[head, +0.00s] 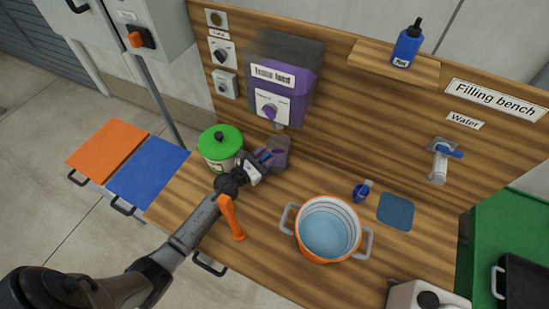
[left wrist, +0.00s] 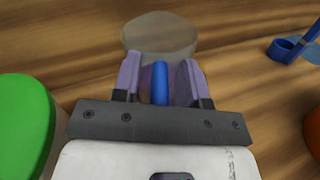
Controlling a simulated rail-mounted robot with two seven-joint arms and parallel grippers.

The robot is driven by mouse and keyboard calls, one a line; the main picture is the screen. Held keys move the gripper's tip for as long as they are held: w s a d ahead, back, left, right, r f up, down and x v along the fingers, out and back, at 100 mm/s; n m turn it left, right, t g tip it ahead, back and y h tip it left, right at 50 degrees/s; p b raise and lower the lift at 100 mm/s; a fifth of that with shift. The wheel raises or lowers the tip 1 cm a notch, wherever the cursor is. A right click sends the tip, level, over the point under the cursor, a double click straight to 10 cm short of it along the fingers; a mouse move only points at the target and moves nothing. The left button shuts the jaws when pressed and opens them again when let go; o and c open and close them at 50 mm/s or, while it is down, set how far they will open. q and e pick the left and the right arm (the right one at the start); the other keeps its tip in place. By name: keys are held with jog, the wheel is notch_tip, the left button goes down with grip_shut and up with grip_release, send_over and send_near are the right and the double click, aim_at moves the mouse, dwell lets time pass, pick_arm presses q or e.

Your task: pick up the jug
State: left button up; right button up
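The jug (head: 281,143) is a small see-through grey vessel standing on the bench below the spout of the purple hopper. In the left wrist view the jug (left wrist: 160,34) is straight ahead, with its blue handle (left wrist: 160,84) toward me. My left gripper (head: 264,160) is at the jug's near side. In the left wrist view its purple fingers (left wrist: 160,85) stand on either side of the handle, with a gap showing on each side, so it looks open around the handle. In the head view the gripper partly hides the jug. My right gripper is not in view.
A green-lidded pot (head: 221,150) stands close left of the gripper. The purple hopper (head: 280,85) is behind the jug. An orange bar-shaped piece (head: 231,218), an orange pot (head: 327,230), a small blue cup (head: 361,192) and a blue mat (head: 396,211) lie nearer or rightward.

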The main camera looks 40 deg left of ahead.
pick_arm(q)
grip_shut()
dwell(0.6)
